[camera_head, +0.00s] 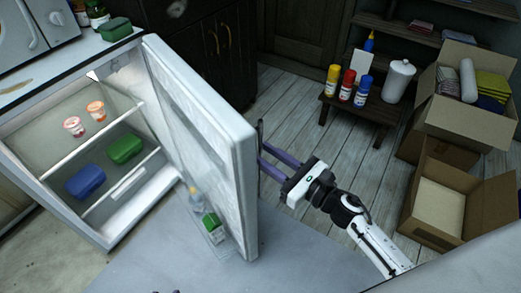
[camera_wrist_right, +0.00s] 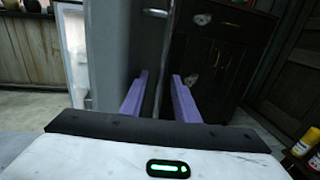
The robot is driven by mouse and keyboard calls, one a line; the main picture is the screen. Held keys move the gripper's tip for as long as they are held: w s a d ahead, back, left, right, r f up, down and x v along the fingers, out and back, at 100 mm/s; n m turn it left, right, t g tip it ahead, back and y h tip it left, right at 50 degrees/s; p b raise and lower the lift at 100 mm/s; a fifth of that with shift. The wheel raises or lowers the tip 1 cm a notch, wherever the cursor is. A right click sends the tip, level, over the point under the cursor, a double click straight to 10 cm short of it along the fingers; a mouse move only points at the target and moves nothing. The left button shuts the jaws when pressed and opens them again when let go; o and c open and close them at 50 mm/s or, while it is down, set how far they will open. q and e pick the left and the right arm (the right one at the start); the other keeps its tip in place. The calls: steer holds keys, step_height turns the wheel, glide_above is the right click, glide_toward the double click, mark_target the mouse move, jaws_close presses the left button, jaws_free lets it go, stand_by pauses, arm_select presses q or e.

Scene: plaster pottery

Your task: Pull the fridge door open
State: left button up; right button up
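The white fridge door (camera_head: 205,125) stands wide open, swung out from the fridge body (camera_head: 60,185), and the lit inside shows. A slim vertical handle (camera_head: 260,133) is on the door's outer face. My right gripper (camera_head: 263,157) is at that outer face by the handle, its two purple fingers pointing at the door. In the right wrist view the fingers (camera_wrist_right: 160,76) are spread apart, with the grey door (camera_wrist_right: 117,45) ahead and a narrow upright bar between them. I cannot tell whether they touch the handle. My left gripper is not clearly in view.
The fridge holds blue (camera_head: 86,181) and green (camera_head: 125,149) boxes and two small cups. A low stool (camera_head: 350,118) with bottles and a white canister, and cardboard boxes (camera_head: 440,235), stand to the right. Dark cabinets (camera_head: 205,45) are behind. The floor between door and boxes is clear.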

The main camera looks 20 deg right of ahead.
steer(key=shift+x, duration=0.95)
steer(key=shift+c, duration=0.4)
jaws_close()
steer(key=shift+d+f, duration=0.1)
